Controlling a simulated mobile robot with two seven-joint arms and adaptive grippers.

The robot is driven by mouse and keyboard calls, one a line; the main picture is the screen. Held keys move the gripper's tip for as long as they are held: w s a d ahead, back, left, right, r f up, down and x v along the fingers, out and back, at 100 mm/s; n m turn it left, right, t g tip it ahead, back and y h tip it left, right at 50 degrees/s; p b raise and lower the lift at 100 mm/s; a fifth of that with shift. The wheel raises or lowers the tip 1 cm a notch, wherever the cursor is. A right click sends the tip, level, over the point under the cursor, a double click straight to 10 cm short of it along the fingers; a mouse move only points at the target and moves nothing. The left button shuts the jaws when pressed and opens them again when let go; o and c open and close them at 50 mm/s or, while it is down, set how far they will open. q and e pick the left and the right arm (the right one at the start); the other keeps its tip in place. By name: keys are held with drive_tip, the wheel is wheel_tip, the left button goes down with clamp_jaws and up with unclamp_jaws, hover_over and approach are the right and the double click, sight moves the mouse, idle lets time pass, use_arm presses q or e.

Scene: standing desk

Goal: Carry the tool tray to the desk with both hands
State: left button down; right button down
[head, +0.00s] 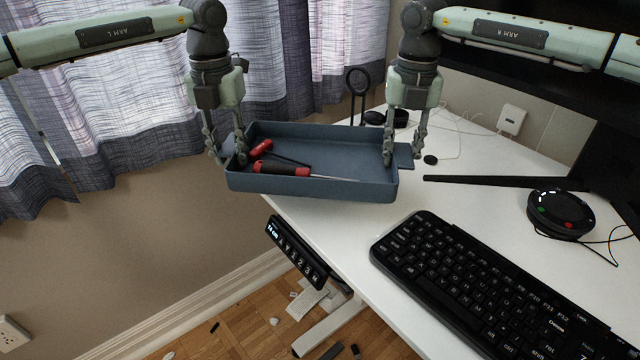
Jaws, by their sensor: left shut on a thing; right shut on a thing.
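The blue-grey tool tray (315,187) is held level at the left edge of the white desk (410,223), its left part beyond the edge; I cannot tell whether it touches the desk top. A red-and-black screwdriver (283,168) and another red-handled tool (261,149) lie in its left part. My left gripper (228,158) is shut on the tray's left end. My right gripper (401,157) is shut on the tray's right end, by its side handle.
A black keyboard (480,285) lies on the desk in front, right of the tray. A round black device (560,213) and a monitor stand are further right. A black ring-topped stand (358,82) is behind the tray. A height control panel (296,252) hangs at the desk's edge. Curtains (120,120) hang at left.

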use_arm(q)
drive_tip(key=shift+w+a, duration=0.2)
drive_tip(key=shift+a, duration=0.05)
use_arm(e)
drive_tip(key=shift+w+d, duration=0.15)
drive_tip(key=shift+d, duration=0.35)
use_arm(q)
drive_tip(key=shift+f, duration=0.15)
use_arm(e)
drive_tip(key=shift+f, duration=0.15)
